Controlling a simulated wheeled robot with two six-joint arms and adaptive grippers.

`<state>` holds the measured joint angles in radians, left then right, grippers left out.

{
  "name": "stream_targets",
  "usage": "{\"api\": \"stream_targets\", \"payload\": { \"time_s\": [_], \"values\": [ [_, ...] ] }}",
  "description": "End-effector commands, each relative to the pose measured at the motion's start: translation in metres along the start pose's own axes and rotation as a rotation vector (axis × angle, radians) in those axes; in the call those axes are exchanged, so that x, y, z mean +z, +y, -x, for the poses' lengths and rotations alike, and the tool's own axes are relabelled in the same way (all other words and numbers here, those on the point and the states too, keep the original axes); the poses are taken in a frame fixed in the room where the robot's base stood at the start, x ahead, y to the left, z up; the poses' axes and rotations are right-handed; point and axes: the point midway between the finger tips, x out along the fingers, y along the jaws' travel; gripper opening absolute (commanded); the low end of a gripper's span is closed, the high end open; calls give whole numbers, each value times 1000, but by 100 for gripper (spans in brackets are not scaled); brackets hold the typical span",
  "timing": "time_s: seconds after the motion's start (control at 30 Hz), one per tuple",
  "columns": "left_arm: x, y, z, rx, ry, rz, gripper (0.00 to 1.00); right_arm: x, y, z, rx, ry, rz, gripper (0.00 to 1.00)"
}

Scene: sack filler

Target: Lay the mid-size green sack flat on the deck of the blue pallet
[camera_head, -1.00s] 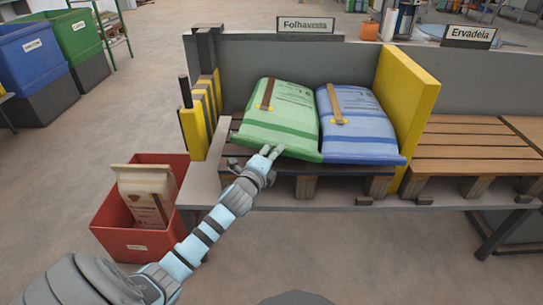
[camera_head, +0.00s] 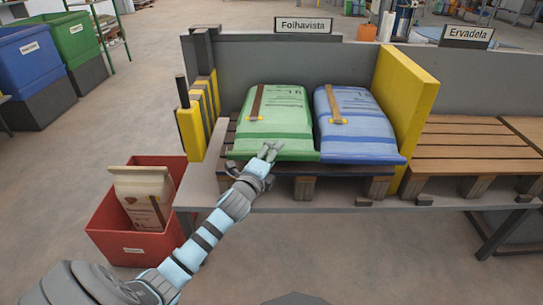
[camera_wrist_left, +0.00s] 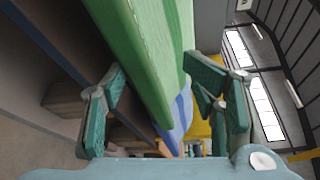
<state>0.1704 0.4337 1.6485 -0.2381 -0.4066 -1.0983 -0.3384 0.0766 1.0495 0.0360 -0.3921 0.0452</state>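The green sack (camera_head: 275,115), with a brown strap, lies on the deck of the dark pallet (camera_head: 340,171) under the Folhavista sign. Its front edge reaches the pallet's front edge. A blue sack (camera_head: 355,120) lies close beside it on the right. My left gripper (camera_head: 268,151) is at the green sack's front edge. In the left wrist view its fingers (camera_wrist_left: 160,100) stand wide apart, with the edge of the green sack (camera_wrist_left: 140,60) between them. I cannot tell whether either finger touches it. My right gripper is not in view.
A yellow panel (camera_head: 408,95) stands right of the blue sack, and yellow-black posts (camera_head: 200,115) stand at the left. A red bin (camera_head: 125,240) holding a beige sack (camera_head: 143,195) stands on the floor at left.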

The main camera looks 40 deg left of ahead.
Motion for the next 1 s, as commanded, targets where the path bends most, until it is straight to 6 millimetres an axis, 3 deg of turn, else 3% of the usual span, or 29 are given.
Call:
{"api": "stream_targets", "payload": {
  "time_s": [0.13,0.23,0.5,0.6,0.73,1.0],
  "values": [
    [0,2,4,5,0,2,51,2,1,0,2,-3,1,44],
    [0,2,19,4,1,-1,51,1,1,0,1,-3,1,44],
    [0,1,92,2,4,-3,51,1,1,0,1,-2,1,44],
    [0,1,110,2,2,-2,51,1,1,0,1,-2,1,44],
    [0,1,120,2,1,1,51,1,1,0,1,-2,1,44],
    [0,1,120,1,0,1,51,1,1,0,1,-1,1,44]
  ]
}}
